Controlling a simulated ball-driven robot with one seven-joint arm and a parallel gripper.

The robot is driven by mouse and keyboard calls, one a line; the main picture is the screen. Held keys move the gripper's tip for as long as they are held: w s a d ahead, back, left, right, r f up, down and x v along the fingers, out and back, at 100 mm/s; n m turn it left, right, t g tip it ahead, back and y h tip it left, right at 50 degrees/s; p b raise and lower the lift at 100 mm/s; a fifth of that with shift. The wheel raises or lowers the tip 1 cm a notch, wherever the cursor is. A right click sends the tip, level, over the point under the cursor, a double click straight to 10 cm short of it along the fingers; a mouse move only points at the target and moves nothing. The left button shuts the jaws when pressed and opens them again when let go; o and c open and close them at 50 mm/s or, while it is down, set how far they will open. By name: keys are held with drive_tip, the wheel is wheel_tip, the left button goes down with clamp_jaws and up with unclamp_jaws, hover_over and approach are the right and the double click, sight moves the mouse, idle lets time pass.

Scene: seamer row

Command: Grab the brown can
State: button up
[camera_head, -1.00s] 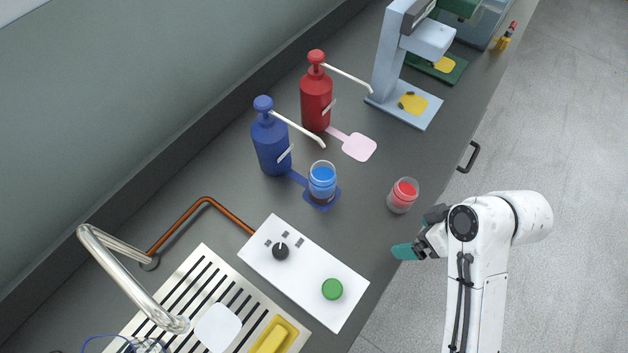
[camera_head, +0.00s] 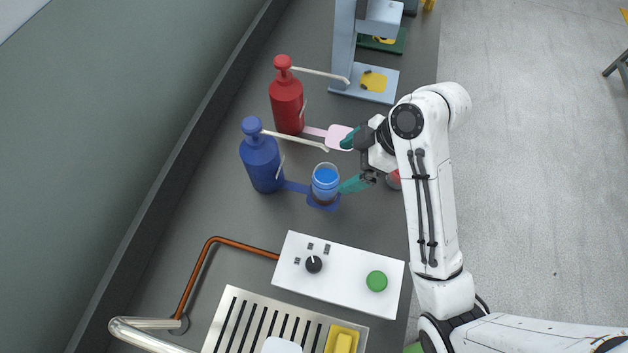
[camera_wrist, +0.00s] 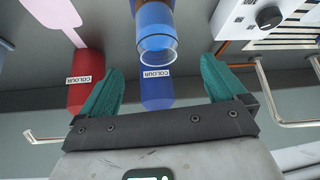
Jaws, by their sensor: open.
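The only can in view with brown on it is a clear-rimmed can with blue contents (camera_head: 325,182). It stands upright on the blue pad in front of the blue pump bottle. In the wrist view this can (camera_wrist: 156,30) shows a brown band at the picture's top edge. My gripper (camera_head: 352,162) is open and empty, to the right of the can. Its lower teal finger appears close to the can's right side; I cannot tell if they touch. In the wrist view the can lies ahead of the fingertips (camera_wrist: 162,66), between their lines.
A blue pump bottle (camera_head: 262,160) and a red pump bottle (camera_head: 287,105) stand behind, their spouts reaching right. A red can (camera_head: 393,181) is mostly hidden behind my arm. A white control box (camera_head: 335,272) with a green button is in front. A grey-blue machine (camera_head: 345,40) stands farther back.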

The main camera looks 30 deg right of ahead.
sight(333, 173)
drive_tip(key=x, duration=0.4)
drive_tip(key=shift+w+a+f, duration=0.1)
drive_tip(key=shift+f, duration=0.1)
drive_tip(key=shift+d+p+x, duration=0.15)
drive_tip(key=shift+p+x, duration=0.15)
drive_tip(key=shift+x, duration=1.1)
drive_tip(key=shift+d+p+x, duration=0.2)
drive_tip(key=shift+p+x, duration=0.1)
drive_tip(key=shift+x, duration=1.05)
drive_tip(key=shift+f, duration=0.15)
drive_tip(key=c, duration=1.2)
drive_tip(key=shift+c, duration=0.3)
drive_tip(key=shift+r, duration=0.25)
